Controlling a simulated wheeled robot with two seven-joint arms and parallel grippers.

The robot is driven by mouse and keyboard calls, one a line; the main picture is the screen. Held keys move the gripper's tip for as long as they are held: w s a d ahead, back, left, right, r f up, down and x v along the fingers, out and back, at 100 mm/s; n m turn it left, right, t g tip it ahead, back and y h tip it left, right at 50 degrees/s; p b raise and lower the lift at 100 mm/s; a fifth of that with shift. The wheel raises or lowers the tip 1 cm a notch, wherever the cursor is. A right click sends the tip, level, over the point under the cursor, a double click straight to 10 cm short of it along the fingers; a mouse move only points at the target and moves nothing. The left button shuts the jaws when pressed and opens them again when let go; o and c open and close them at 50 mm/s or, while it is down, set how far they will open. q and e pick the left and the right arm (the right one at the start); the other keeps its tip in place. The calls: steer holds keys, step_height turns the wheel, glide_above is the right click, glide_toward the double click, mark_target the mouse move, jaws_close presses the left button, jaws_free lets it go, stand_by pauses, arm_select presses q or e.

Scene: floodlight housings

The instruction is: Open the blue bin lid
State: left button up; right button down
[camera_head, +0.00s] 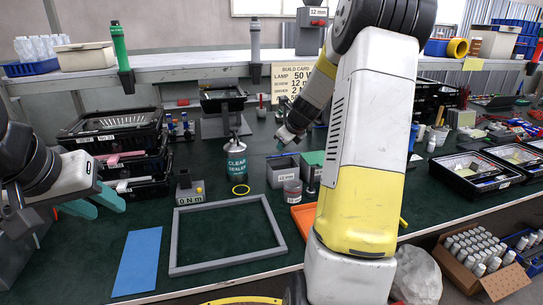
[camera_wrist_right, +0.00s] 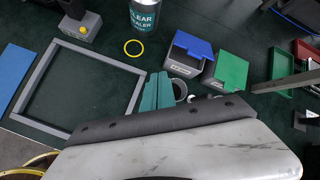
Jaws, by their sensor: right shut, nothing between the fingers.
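The blue lid (camera_wrist_right: 193,44) shows in the right wrist view at the far side of a small grey bin (camera_wrist_right: 182,66). A dark gap shows between lid and front wall; the lid's exact angle is unclear. In the head view the grey bin (camera_head: 283,174) stands mid-table, and I cannot make out its blue lid. My right gripper (camera_wrist_right: 157,92) has its teal fingers together and empty, left of the bin in the wrist view; its hand (camera_head: 289,136) is above and behind the bin in the head view. My left gripper (camera_head: 96,204) is open and empty at the left.
A green-lidded bin (camera_wrist_right: 231,70) stands right beside the grey one. A sealer bottle (camera_head: 237,158), a yellow ring (camera_head: 241,190), a grey frame (camera_head: 176,243) and a blue sheet (camera_head: 138,262) are left of the bin. A can (camera_head: 292,193) and an orange tray (camera_head: 303,222) are in front.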

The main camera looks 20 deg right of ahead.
steer(key=w+d+f+m+h, duration=0.1)
steer(key=w+d+f+m, duration=0.2)
steer(key=d+f+m, duration=0.45)
steer(key=w+f, duration=0.4)
steer(key=w, duration=0.4)
steer(key=shift+w+d+f, duration=0.3)
steer(key=shift+w+f, duration=0.05)
steer(key=shift+w, duration=0.05)
steer(key=shift+r+n, duration=0.15)
steer(key=shift+n, duration=0.1)
